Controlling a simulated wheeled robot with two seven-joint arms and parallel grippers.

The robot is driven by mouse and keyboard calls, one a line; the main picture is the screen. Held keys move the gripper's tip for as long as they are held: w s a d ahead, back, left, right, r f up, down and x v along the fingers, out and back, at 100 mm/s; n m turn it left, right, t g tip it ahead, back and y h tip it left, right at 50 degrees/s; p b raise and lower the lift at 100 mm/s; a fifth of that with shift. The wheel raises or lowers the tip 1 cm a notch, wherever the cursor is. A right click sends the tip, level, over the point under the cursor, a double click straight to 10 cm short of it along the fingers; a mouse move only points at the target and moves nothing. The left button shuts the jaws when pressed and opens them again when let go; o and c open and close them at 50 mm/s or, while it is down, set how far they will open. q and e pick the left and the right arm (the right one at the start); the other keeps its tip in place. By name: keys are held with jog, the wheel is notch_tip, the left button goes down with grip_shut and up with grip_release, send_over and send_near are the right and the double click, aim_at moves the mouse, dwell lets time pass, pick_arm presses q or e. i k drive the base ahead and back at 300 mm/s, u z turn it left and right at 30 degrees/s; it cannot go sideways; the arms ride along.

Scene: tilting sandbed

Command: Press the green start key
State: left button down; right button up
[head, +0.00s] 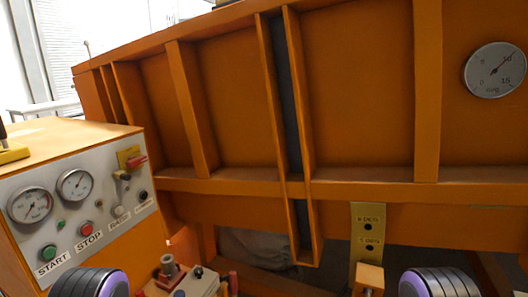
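The green start key (49,252) is a round green button at the lower left of the light grey control panel (20,217), above a white label reading START. A red button (87,228) labelled STOP sits to its right. Nothing covers the green key in the head view. Neither of my grippers shows. Only black ribbed, purple-capped parts of my arms are at the bottom edge, on the left and right. The left one is just below and right of the START label.
The panel is on an orange cabinet (75,138) at left and has two gauges and a red-handled switch (135,161). The big orange sandbed (355,80) fills the back, with a round gauge (495,70). A small grey device (198,283) is low in the middle.

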aim_at(51, 252)
jog(key=u, duration=0.6)
jog(key=k, duration=1.35)
jog(key=u, duration=0.2)
jog(key=i, duration=0.5)
jog(key=z, duration=0.9)
jog(key=i, duration=0.85)
jog(key=u, duration=0.6)
jog(key=i, duration=0.65)
jog(key=u, duration=0.5)
